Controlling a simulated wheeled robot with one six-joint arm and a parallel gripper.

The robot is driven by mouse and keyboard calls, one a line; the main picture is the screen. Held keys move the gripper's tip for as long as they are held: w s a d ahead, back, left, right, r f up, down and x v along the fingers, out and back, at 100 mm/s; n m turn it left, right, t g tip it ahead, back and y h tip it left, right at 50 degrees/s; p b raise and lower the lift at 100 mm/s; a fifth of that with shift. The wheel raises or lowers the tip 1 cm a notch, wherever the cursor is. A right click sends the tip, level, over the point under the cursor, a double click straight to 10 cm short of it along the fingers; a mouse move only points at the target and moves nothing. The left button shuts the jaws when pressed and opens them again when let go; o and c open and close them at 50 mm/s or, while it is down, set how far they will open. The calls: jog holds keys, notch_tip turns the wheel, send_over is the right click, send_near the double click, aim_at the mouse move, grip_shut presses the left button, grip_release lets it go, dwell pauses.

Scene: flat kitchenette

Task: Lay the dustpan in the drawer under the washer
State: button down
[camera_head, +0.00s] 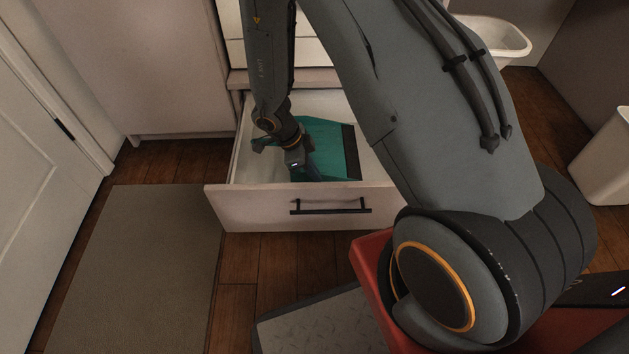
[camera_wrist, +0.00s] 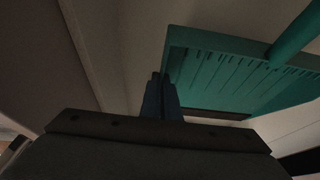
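The teal dustpan (camera_head: 332,142) is inside the open drawer (camera_head: 265,208), its dark lip toward the right. My gripper (camera_head: 312,170) reaches down into the drawer at the dustpan's near side. In the wrist view my gripper's fingers (camera_wrist: 160,82) are close together, their tips at the side rim of the dustpan (camera_wrist: 225,75). They look shut on that rim, with the handle off to the upper right. My wrist hides part of the dustpan in the head view. Whether the dustpan rests flat on the drawer floor is unclear.
The drawer front has a dark bar handle (camera_head: 330,207). A grey mat (camera_head: 140,265) lies on the wooden floor to the left, near a white door (camera_head: 45,170). A white basin (camera_head: 497,38) is at the upper right and a white bin (camera_head: 607,160) at the right edge.

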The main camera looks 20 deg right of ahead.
notch_tip(320, 180, down, 4)
jog(key=shift+r+b, duration=0.25)
jog(key=shift+b, duration=0.55)
jog(key=shift+r, duration=0.1)
jog(key=shift+f, duration=0.6)
jog(key=c, duration=2)
grip_release()
